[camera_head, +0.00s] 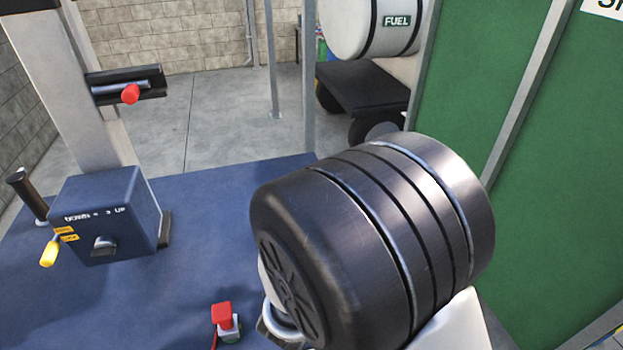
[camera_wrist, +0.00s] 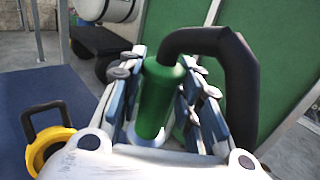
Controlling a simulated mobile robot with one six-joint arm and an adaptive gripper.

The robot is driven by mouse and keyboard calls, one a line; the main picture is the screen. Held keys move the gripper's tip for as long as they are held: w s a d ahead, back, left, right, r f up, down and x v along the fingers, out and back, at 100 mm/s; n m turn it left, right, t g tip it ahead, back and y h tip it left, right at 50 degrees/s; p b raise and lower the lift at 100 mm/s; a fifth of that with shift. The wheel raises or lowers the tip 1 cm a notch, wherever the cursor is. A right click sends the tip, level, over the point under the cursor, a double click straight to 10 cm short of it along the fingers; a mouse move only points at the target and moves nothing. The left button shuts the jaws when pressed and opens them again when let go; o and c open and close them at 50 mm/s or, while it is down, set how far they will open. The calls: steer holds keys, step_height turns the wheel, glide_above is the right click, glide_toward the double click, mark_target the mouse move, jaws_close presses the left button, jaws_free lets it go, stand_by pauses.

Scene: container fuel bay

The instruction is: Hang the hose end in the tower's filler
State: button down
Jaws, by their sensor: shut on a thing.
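My gripper (camera_wrist: 163,88) shows in the wrist view with its blue-padded fingers closed on a green cylinder (camera_wrist: 158,105), with a thick black bent piece (camera_wrist: 237,75) at its upper right; I take this as the hose end. The tower is the pale column (camera_head: 62,75) at the left of the head view, with a blue box (camera_head: 104,215) at its foot. A black bracket (camera_head: 125,86) with a red-tipped rod is on the column. I cannot tell which opening is the filler. My dark arm hides the gripper and hose end in the head view.
A yellow ring-shaped thing (camera_wrist: 48,150) with a black handle is left of my gripper. A red-topped fitting (camera_head: 222,318) sits on the blue floor. A yellow lever (camera_head: 49,252) sticks out from the box. Green panels (camera_head: 560,170) stand right; a white fuel tank (camera_head: 365,25) is behind.

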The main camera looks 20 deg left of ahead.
steer(key=s+a+r+n+y, duration=0.2)
steer(key=s+a+r+y, duration=0.15)
steer(key=a+r, duration=0.45)
step_height(320, 180, down, 8)
steer(key=b, duration=0.5)
steer(key=shift+s+f+b, duration=0.1)
steer(key=shift+f+b, duration=0.35)
steer(key=shift+b, duration=0.15)
stand_by(0.9)
steer(key=shift+f+b, duration=0.45)
steer(key=shift+f, duration=0.3)
steer(key=shift+f+b, duration=1.3)
steer(key=shift+f, duration=0.25)
